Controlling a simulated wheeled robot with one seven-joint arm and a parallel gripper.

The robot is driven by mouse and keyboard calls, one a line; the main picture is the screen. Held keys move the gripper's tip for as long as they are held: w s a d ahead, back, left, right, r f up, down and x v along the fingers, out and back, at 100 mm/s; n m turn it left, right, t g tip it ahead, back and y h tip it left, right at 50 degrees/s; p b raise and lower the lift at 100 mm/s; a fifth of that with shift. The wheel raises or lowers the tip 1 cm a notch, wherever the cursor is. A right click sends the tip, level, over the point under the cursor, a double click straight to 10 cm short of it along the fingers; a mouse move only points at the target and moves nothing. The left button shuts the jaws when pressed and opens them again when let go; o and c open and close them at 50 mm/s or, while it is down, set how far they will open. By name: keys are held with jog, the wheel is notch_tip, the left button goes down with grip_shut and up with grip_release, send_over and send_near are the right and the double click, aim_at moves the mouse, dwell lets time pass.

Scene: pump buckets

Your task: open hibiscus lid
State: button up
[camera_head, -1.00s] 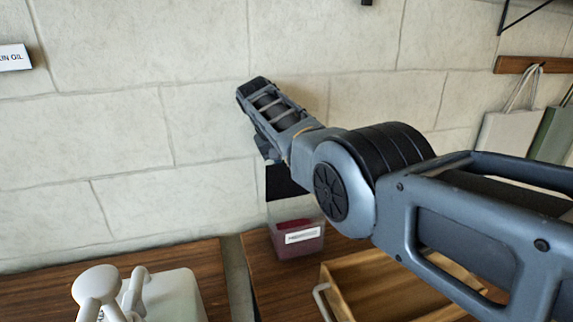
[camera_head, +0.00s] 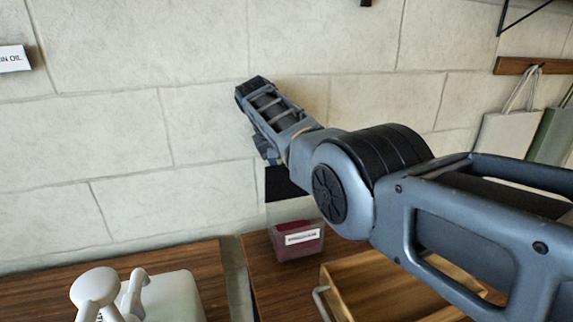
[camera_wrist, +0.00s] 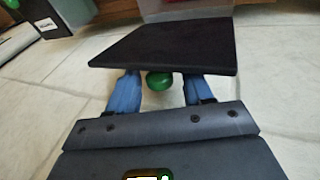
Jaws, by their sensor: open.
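The hibiscus bin (camera_head: 299,246) is a clear box with dark red contents and a white label, standing on the wooden counter by the wall. Its black lid (camera_head: 283,186) is tilted up above the bin, partly hidden by my arm. In the wrist view the lid (camera_wrist: 170,45) is a flat black panel with a green knob (camera_wrist: 159,82). My gripper (camera_wrist: 160,90) is open, with one blue finger on each side of the knob. The fingertips are partly hidden by the lid, so contact is unclear. In the head view my gripper is mostly hidden behind my wrist.
A wooden tray (camera_head: 335,276) with a pale handle is right of the bin. A white pump bucket (camera_head: 172,297) stands on the left counter (camera_head: 207,260), across a narrow gap. The stone wall is close behind. A dark labelled container (camera_wrist: 62,16) shows at upper left in the wrist view.

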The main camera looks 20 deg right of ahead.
jog(key=v, duration=0.7)
jog(key=shift+r, duration=0.1)
